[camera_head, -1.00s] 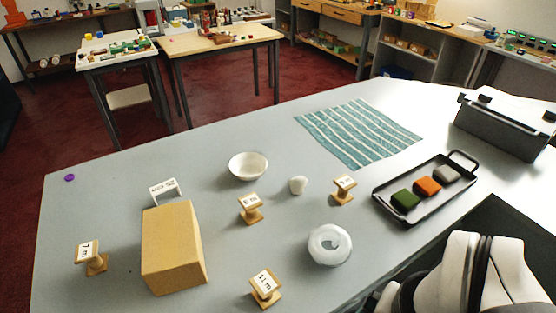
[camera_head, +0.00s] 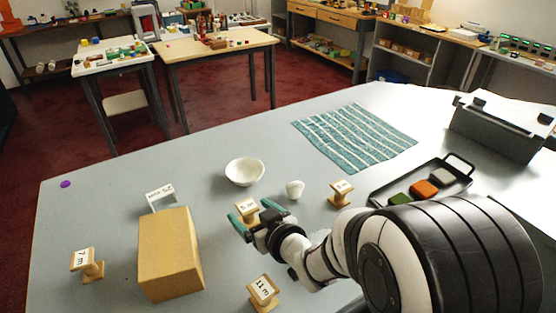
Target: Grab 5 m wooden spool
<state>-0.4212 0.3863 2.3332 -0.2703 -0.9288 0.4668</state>
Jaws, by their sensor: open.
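The wooden spool labelled 5 m (camera_head: 247,205) stands on the grey counter, behind my gripper. My gripper (camera_head: 253,214) is open, with its teal fingers spread and pointing at this spool, one to its left and one to its right. I cannot tell whether the fingers are around the spool or short of it. The gripper body hides the spool's lower part. Other wooden spools stand apart: one labelled 7 m (camera_head: 86,264) at the left, one labelled 11 m (camera_head: 263,293) at the front, and one with an unclear label (camera_head: 341,193) at the right.
A cardboard-coloured box (camera_head: 170,255) stands left of my gripper. A white bowl (camera_head: 245,171), a small white cup (camera_head: 295,190) and a white card sign (camera_head: 160,195) are nearby. A black tray (camera_head: 380,191) with coloured swatches and a striped cloth (camera_head: 355,137) lie to the right.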

